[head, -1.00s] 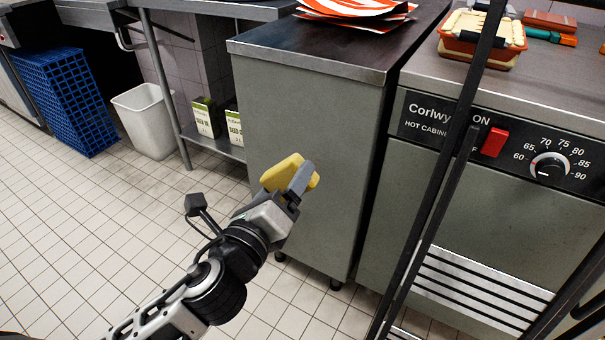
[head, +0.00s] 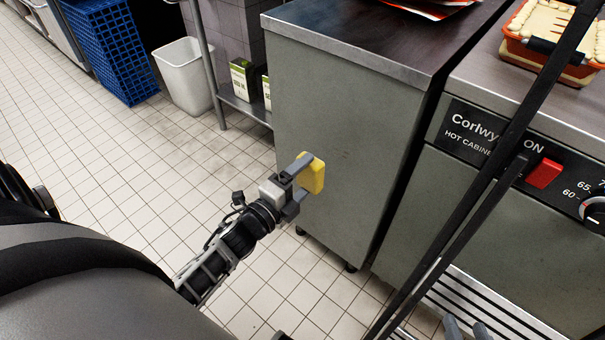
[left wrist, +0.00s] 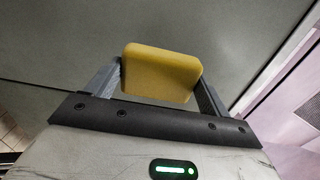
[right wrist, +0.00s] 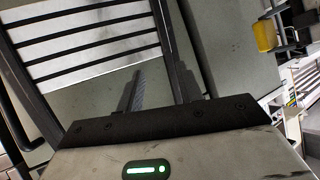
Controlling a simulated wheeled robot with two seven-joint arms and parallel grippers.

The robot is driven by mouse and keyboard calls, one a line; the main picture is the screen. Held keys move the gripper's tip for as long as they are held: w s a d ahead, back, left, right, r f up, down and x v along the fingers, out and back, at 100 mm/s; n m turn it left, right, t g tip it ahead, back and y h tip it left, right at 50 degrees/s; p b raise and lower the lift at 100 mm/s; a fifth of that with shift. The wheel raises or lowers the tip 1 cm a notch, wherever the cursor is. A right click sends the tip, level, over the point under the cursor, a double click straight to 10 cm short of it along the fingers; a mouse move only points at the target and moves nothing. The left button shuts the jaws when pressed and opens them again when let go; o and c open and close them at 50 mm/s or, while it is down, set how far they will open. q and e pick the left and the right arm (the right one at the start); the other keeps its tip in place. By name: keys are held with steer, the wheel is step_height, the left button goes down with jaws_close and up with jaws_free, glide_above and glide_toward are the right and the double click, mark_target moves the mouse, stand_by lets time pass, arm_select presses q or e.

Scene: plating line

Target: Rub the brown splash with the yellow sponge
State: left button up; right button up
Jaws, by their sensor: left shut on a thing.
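The yellow sponge (head: 315,178) is held in my left gripper (head: 305,178), in front of the grey side panel of a steel cabinet (head: 340,110). In the left wrist view the sponge (left wrist: 160,72) sits between the two fingers, with its broad face showing and the panel behind it. I cannot tell whether the sponge touches the panel. I cannot make out a clear brown splash; the panel behind the sponge is hidden. My right gripper (head: 466,328) is at the bottom edge of the head view; its fingers stand apart and empty in the right wrist view (right wrist: 160,85).
A hot cabinet with a red switch (head: 545,173) stands to the right, behind dark slanting bars (head: 480,190). An orange container (head: 560,50) is on its top. A white bin (head: 185,75) and a blue crate stack (head: 110,50) stand at the back left. The tiled floor at left is clear.

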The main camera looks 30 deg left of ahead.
arm_select(q)
steer(key=b, duration=0.1)
glide_toward(333, 147)
steer(key=w, duration=0.2)
steer(key=shift+w+d+f+b, duration=0.15)
steer(key=shift+w+d, duration=0.15)
steer(key=shift+w, duration=0.2)
steer(key=shift+w+d+f+b, duration=0.15)
steer(key=shift+w+d, duration=0.1)
steer(key=shift+w, duration=0.3)
arm_select(e)
steer(key=f, duration=0.3)
steer(key=shift+w+a+f+g, duration=0.15)
steer(key=shift+a+g, duration=0.15)
steer(key=shift+g, duration=0.1)
arm_select(q)
steer(key=shift+w+d+r+b, duration=0.15)
steer(key=shift+w+b, duration=0.15)
steer(key=shift+w, duration=0.7)
arm_select(e)
steer(key=shift+f, duration=0.15)
arm_select(q)
steer(key=shift+s+d, duration=0.2)
steer(key=shift+d, duration=0.75)
steer(key=shift+s+d, duration=0.2)
steer(key=shift+d, duration=0.75)
steer(key=shift+w+d, duration=0.1)
